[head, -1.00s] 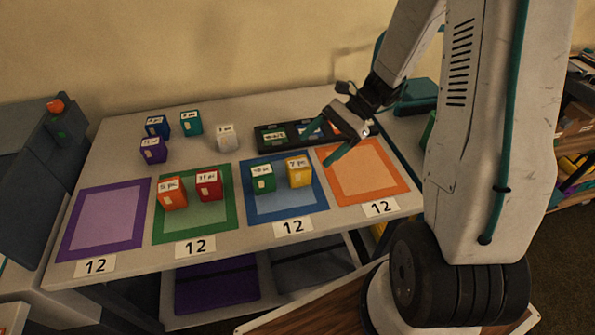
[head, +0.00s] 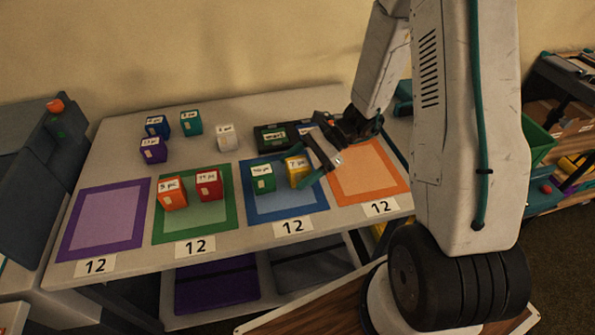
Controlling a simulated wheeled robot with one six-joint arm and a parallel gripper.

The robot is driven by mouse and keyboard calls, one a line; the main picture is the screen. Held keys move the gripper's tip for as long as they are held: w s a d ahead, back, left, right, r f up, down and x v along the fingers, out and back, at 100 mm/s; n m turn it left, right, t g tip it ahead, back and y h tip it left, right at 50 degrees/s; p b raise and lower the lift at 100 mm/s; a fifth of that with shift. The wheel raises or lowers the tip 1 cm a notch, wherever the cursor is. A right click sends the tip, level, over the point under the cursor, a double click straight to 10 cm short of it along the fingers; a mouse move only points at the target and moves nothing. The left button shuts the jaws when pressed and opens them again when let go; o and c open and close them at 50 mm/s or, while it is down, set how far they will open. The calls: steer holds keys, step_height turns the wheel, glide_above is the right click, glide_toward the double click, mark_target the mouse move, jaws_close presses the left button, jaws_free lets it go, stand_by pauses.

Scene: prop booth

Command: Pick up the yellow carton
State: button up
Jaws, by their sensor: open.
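The yellow carton (head: 294,171) stands upright on the blue-bordered mat (head: 285,204), close to the right of a green carton (head: 263,179). It has a white label on top. My gripper (head: 296,166) is open, with its teal fingers reaching down from the right around the yellow carton. One finger passes in front of the carton's right side and hides part of it. The other finger is behind it. I cannot tell whether either finger touches the carton.
An orange carton (head: 172,194) and a red carton (head: 209,184) stand on the green-bordered mat (head: 196,231). The purple mat (head: 103,219) and orange mat (head: 367,172) are bare. Blue, teal, purple and white cartons stand at the back left, with a black tray (head: 268,136) behind the gripper.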

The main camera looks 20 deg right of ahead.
steer(key=c, duration=1.3)
steer(key=shift+o, duration=0.2)
